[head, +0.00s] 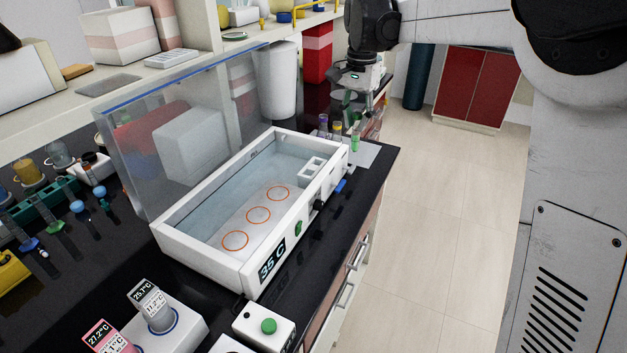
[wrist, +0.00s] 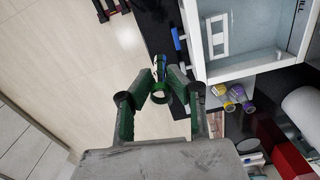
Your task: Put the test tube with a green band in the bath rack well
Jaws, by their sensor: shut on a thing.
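The test tube with a green band (head: 355,141) is upright at the far right end of the bath, below my gripper (head: 354,116). In the wrist view, my gripper (wrist: 162,90) is shut on this tube (wrist: 160,69), with a green ring between the fingertips. I cannot tell whether the tube's bottom touches the surface below. The white bath rack (head: 312,167) sits inside the water bath's far right corner and has square wells. The rack also shows in the wrist view (wrist: 217,36), and its visible wells look empty.
A purple-banded tube (head: 323,126) and a yellow-banded tube (head: 337,131) stand close to the held tube. The white bath (head: 206,263) has raised walls, with a clear panel (head: 190,130) behind it. A white cylinder (head: 283,80) stands farther back. The floor to the right is clear.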

